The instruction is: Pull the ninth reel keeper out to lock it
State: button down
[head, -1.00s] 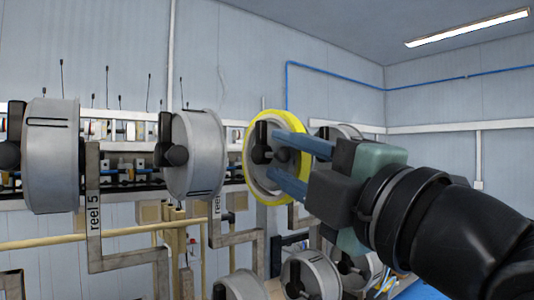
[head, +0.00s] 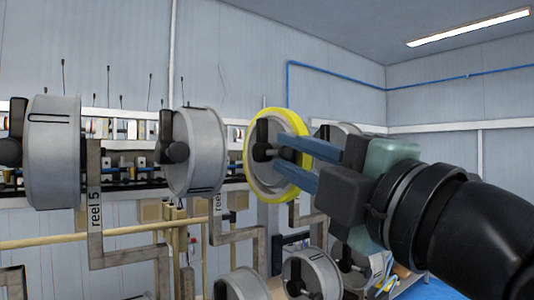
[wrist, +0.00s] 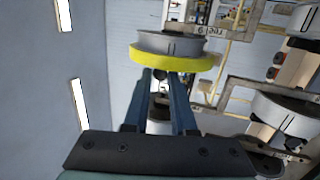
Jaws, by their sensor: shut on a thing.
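The yellow-rimmed grey reel (head: 295,190) hangs in the middle of the head view, its face turned toward my gripper. Its keeper (head: 262,132) is a black bar with a knob at the hub. My gripper (head: 277,153), with two long blue fingers, reaches in from the right and is shut on the keeper at the hub. The fingers partly hide the keeper and hub, so the exact grip is hard to see.
Grey reels (head: 198,150) and (head: 52,150) with black keepers stand to the left on brackets. More reels (head: 312,275) sit below and another (head: 342,135) behind my gripper. A yellow rail (head: 60,242) runs low at left. The upper right is free.

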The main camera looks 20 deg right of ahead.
jog(key=shift+s+d, duration=0.3)
jog(key=shift+s, duration=0.55)
jog(key=c, duration=0.9)
grip_release()
jog(key=shift+d, duration=0.1)
jog(key=shift+b, duration=0.3)
